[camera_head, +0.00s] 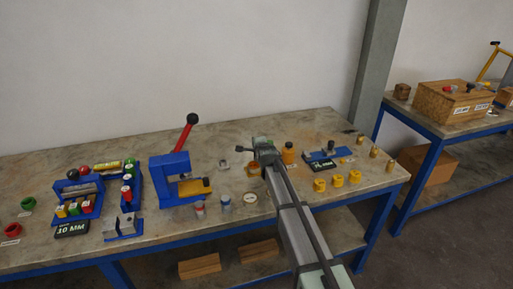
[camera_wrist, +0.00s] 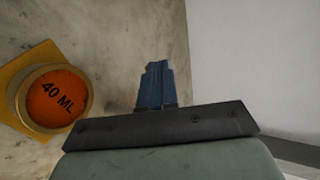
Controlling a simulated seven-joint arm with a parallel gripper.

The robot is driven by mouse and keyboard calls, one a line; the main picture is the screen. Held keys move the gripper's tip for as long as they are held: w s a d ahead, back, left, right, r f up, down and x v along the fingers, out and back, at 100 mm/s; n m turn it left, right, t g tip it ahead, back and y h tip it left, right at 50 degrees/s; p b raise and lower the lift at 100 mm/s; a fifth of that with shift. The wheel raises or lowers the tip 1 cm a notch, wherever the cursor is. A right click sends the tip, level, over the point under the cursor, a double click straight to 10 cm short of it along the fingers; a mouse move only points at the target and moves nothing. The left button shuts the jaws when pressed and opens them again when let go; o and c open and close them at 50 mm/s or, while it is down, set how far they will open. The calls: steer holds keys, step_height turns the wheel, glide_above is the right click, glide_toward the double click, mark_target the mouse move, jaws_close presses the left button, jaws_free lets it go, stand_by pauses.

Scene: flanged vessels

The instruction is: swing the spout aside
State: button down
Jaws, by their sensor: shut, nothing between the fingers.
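I cannot make out a spout for certain in either view. An orange round vessel top marked "40 ML" (camera_wrist: 55,97), set in a yellow flange (camera_wrist: 20,72), is at the left of the wrist view. An orange vessel (camera_head: 289,153) stands just right of my gripper in the head view; I cannot tell if it is the same one. My gripper (camera_head: 243,149) is over the back middle of the bench. In the wrist view its dark blue fingers (camera_wrist: 155,84) are together, empty and apart from the vessel. My arm hides part of the bench.
A blue press (camera_head: 174,178) with a raised red lever stands left of my gripper. Small jars (camera_head: 225,201) and yellow blocks (camera_head: 337,181) stand near the front. A blue rack (camera_head: 130,186) is farther left. The wall (camera_head: 230,60) is close behind the bench.

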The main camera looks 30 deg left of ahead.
steer(key=shift+w, duration=0.15)
stand_by(0.6)
steer(key=s+a+r, duration=0.1)
steer(key=s+r, duration=0.2)
steer(key=s, duration=0.3)
steer(key=s+a+r, duration=0.2)
steer(key=s+r, duration=0.1)
steer(key=s, duration=0.3)
steer(key=shift+s+a, duration=0.15)
steer(key=shift+s, duration=0.05)
